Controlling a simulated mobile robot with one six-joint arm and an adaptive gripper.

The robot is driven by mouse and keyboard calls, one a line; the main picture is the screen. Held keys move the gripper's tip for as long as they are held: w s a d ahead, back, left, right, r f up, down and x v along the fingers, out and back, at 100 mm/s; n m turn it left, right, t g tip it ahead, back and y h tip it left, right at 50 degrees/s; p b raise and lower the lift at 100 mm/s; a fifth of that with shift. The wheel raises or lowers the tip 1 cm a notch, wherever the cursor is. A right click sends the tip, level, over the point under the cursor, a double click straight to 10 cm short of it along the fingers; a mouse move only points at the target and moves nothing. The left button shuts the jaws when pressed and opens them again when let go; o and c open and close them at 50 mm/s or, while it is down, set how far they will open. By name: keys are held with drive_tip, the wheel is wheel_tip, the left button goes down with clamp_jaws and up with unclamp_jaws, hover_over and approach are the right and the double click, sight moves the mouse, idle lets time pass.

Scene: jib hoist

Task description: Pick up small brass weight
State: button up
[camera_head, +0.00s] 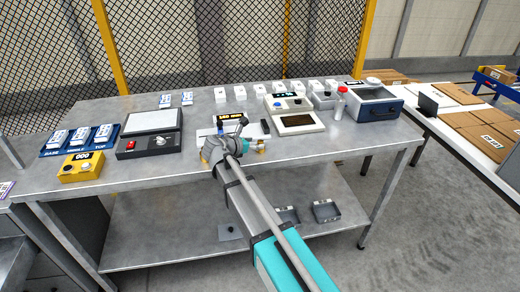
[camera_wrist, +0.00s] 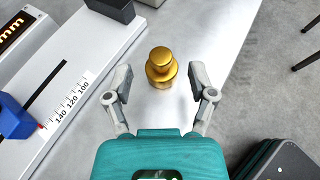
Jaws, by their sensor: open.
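A small brass weight (camera_wrist: 160,70), round with a knob on top, stands upright on the light metal table (camera_wrist: 208,32) in the wrist view. My gripper (camera_wrist: 162,82) is open, with one finger on each side of the weight and a gap to both. In the head view my gripper (camera_head: 226,138) is at the front edge of the table. There a bit of brass (camera_head: 260,146) shows just right of it, and I cannot tell whether it is this weight. The arm hides part of that spot.
A white device with a millimetre scale (camera_wrist: 68,100) and a blue slider (camera_wrist: 14,118) lies left of the weight. A dark block (camera_wrist: 112,8) is behind it. A beige box with a dark window (camera_head: 298,122) stands right of my gripper. The table's front edge is close.

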sight(260, 141)
drive_tip(key=shift+b+x, duration=0.45)
drive_tip(key=shift+x, duration=1.2)
drive_tip(key=shift+c, duration=0.2)
clamp_jaws()
